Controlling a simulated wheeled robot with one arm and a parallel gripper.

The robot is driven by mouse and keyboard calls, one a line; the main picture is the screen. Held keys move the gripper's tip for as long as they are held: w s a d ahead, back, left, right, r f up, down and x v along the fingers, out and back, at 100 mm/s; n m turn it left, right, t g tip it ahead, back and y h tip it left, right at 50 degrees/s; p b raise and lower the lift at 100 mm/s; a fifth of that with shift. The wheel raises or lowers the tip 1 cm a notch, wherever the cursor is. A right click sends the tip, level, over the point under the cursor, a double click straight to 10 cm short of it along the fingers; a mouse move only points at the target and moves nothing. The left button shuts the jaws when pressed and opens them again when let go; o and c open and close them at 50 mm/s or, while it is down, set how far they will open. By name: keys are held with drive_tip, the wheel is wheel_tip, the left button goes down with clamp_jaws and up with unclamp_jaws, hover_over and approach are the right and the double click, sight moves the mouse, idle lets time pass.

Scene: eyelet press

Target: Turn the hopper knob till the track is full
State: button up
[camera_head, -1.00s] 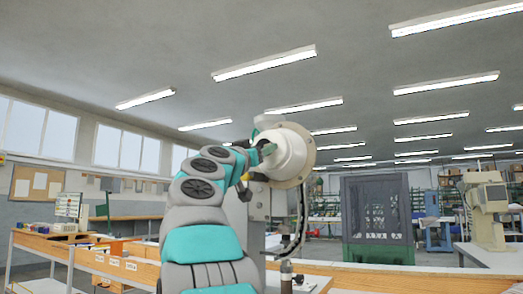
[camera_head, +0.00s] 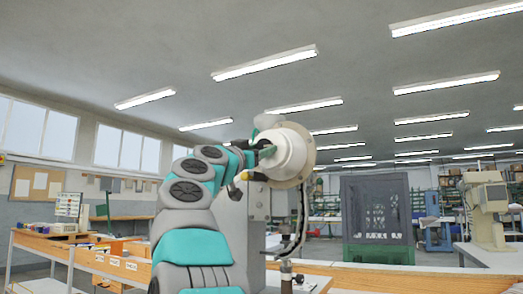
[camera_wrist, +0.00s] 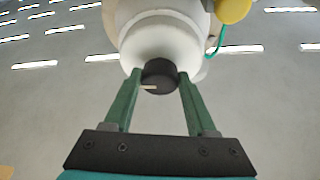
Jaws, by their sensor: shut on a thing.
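The white hopper (camera_head: 291,152) stands on the press, tilted with its narrow end towards my arm. Its black knob (camera_wrist: 160,76) shows in the wrist view at the end of the white body (camera_wrist: 163,42), with a short pale mark pointing left. My gripper (camera_wrist: 158,78) has its two green fingers shut on the knob, one on each side. In the head view my gripper (camera_head: 264,153) is at the hopper's left end, and the knob is hidden. A dark curved track (camera_head: 300,215) runs down from the hopper; how full it is cannot be told.
A yellow round part (camera_wrist: 233,9) with a green wire is close beside the hopper. The grey press column (camera_head: 258,200) stands under the hopper. A wooden bench (camera_head: 122,265) extends to the left. A dark cabinet (camera_head: 376,215) stands further back.

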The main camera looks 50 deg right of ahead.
drive_tip(key=shift+w+m, duration=0.25)
drive_tip(key=shift+m, duration=0.25)
drive_tip(key=shift+a+m+g, duration=0.1)
drive_tip(key=shift+m+g, duration=0.5)
drive_tip(key=shift+m, duration=0.2)
drive_tip(key=shift+s+m, duration=0.1)
drive_tip(key=shift+m, duration=0.2)
drive_tip(key=o, duration=1.4)
drive_tip(key=shift+b+v, duration=0.95)
drive_tip(key=shift+v, duration=2.95)
drive_tip(key=shift+c, duration=0.2)
